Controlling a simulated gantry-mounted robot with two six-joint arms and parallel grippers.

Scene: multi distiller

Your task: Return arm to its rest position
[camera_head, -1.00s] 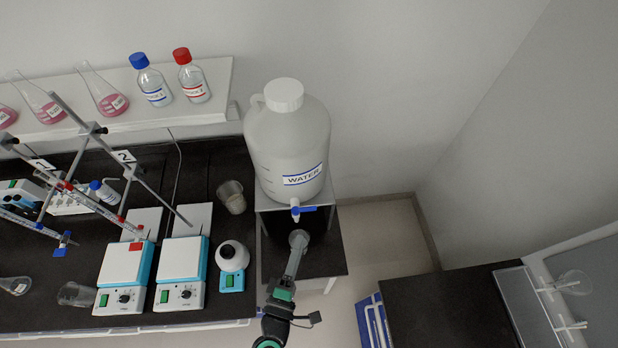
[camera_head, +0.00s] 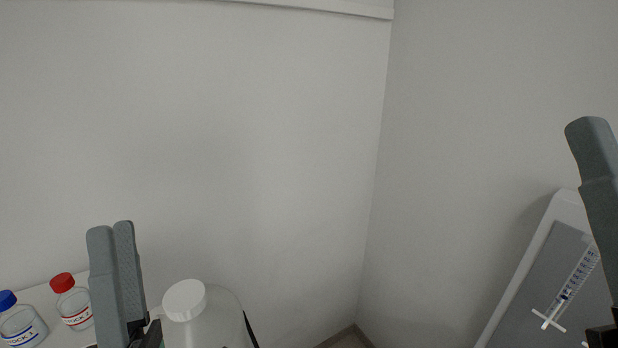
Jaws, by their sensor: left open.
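My right gripper (camera_head: 588,124) shows at the right edge as a grey finger pointing up. Its other finger cannot be made out, and no held object shows there.
The white water carboy (camera_head: 208,324) stands just right of my left gripper in the picture. A red-capped bottle (camera_head: 74,305) and a blue-capped bottle (camera_head: 20,325) are at lower left. Bare walls fill the middle.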

